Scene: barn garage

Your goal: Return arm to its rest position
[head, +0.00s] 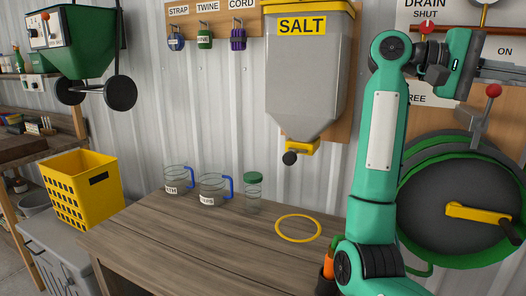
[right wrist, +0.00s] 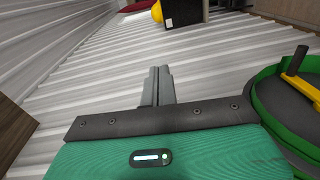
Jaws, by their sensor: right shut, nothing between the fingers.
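My right arm (head: 380,150) is green and raised on the right side of the head view, with its elbow high and its wrist near the top right. In the right wrist view my right gripper (right wrist: 158,72) shows its two grey fingers pressed together with nothing between them. The corrugated metal wall lies behind the fingers, and they appear clear of any object. In the head view the fingertips cannot be made out clearly near the right edge. My left gripper is not in view.
A wooden bench (head: 170,238) holds two labelled clear jugs, a green-lidded jar (head: 254,192) and a yellow ring (head: 298,241). A salt hopper (head: 305,85) hangs left of my arm. A green reel with a yellow crank (head: 480,213) is behind it. A yellow basket (head: 80,190) stands left.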

